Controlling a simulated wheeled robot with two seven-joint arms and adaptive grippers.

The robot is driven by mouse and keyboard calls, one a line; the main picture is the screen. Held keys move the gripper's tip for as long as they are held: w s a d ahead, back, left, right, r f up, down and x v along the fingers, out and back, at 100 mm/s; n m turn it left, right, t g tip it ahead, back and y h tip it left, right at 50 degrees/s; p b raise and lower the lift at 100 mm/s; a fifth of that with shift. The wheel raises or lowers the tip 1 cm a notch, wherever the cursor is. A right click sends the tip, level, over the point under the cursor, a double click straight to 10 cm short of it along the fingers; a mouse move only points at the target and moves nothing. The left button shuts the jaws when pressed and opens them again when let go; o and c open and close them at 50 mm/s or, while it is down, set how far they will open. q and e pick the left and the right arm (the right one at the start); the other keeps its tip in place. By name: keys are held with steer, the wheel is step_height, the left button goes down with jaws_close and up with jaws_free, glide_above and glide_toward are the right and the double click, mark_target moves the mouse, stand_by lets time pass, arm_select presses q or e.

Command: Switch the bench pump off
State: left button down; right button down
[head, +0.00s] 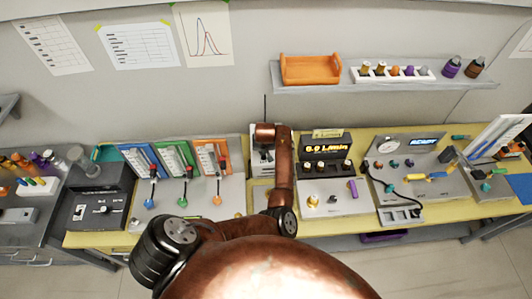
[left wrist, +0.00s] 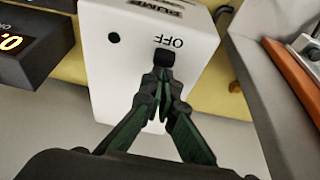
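The bench pump, a white box labelled PUMP (left wrist: 105,75), fills the middle of the left wrist view. An OFF label (left wrist: 168,42) is on its face, with a dark round spot off to the left. My left gripper (left wrist: 163,75) has its fingers drawn together, tips at or very near the face just below OFF. A small black part is at the tips; I cannot tell whether it is the switch or a fingertip, nor whether they touch. In the head view, my left arm largely hides the pump and gripper. My right gripper is not in view.
A lit yellow display (head: 325,148) stands on the unit right of the pump. Coloured binders (head: 175,160) and several small levers are to the left. A gauge panel (head: 395,155) is farther right. A wall shelf (head: 300,89) with an orange tray (head: 310,69) hangs above.

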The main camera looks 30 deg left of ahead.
arm_select(q)
steer(key=shift+d+f, duration=0.2)
steer(key=shift+f, duration=0.15)
steer(key=shift+a, duration=0.35)
steer(key=w+a, duration=0.2)
steer(key=shift+w, duration=0.4)
steer(key=shift+w+r+b, duration=0.2)
steer(key=shift+r+b, duration=0.15)
steer(key=shift+r, duration=0.65)
steer(key=v, duration=0.8)
steer(key=shift+d+r+b, duration=0.2)
steer(key=shift+d+b, duration=0.05)
steer(key=shift+b, duration=0.2)
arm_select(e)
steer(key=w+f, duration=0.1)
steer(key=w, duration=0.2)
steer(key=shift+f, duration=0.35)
